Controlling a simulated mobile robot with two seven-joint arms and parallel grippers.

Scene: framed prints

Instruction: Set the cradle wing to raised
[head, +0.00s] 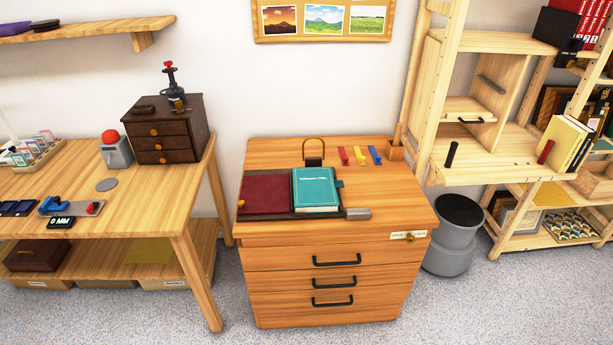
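A low dark cradle-like base (331,214) lies on top of the wooden drawer cabinet in the middle. A teal book (316,190) rests on its right part. A flat maroon panel (266,194) lies to the left of the book; I cannot tell whether it is the cradle wing or a book cover. A grey block (357,214) sits at the base's front right end. A brass loop on a dark mount (314,151) stands behind the book. Neither of my grippers is in view.
The wooden cabinet (338,242) has black-handled drawers and a small brass fitting (409,237) at its front right. A workbench (140,190) is left, a grey bin (452,235) right.

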